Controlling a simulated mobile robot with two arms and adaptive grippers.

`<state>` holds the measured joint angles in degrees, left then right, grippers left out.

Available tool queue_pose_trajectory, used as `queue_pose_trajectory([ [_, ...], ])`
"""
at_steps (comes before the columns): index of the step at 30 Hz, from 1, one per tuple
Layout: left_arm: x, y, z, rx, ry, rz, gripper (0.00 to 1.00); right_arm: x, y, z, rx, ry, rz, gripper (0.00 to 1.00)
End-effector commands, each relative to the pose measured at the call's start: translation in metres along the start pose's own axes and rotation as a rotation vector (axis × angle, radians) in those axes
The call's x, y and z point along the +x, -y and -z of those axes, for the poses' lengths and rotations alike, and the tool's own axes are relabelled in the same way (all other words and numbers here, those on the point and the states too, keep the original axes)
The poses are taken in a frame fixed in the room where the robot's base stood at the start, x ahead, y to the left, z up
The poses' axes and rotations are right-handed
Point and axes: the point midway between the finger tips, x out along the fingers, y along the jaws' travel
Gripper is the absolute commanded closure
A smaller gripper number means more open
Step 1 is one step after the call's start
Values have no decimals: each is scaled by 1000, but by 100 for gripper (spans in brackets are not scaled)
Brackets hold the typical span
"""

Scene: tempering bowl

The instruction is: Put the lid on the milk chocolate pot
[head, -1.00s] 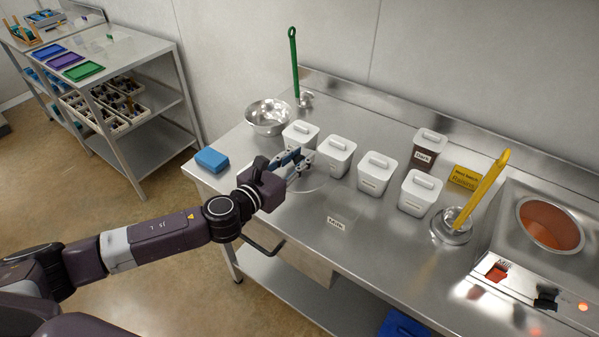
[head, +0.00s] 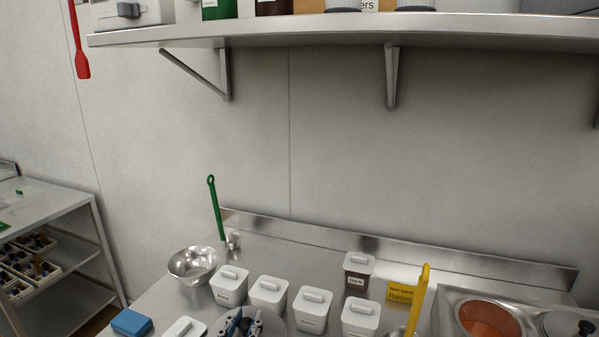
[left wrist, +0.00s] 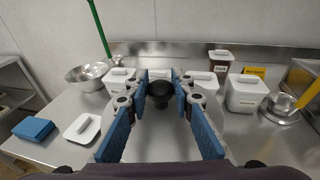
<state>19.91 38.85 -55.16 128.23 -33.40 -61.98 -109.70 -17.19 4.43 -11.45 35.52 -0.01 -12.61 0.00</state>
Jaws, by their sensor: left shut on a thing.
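The lid is a round grey disc with a black knob, and it shows in the left wrist view (left wrist: 158,138) and at the bottom of the head view (head: 265,322). My left gripper (head: 238,325) is shut on the black knob, its blue fingers on either side, also in the left wrist view (left wrist: 159,92). I cannot tell how high the lid is above the counter. An open pot (head: 490,320) of reddish-brown chocolate sits in the steel unit at the right; its label is out of view. My right gripper is not in view.
Several white lidded tubs (head: 311,308) and a dark one (head: 358,272) stand on the counter, with a steel bowl (head: 192,264) at left. A yellow-handled tool (head: 418,300) stands between tubs and pot. A shelf (head: 400,32) hangs above. A covered pot (head: 570,325) is at far right.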

Motion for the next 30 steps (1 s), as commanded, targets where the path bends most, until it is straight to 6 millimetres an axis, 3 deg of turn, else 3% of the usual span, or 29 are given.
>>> queue_pose_trajectory([
  [2, -25, 5, 9, -32, -5, -88, 100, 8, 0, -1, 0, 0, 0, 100],
  [6, -68, -12, 16, -56, -8, -283, 100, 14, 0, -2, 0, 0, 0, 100],
  [15, -132, -52, 30, -86, -4, -571, 100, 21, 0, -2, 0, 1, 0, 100],
  [21, -146, -60, 34, -94, -1, -628, 100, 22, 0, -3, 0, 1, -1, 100],
  [30, -146, -60, 32, -91, 3, -628, 100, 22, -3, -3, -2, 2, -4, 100],
])
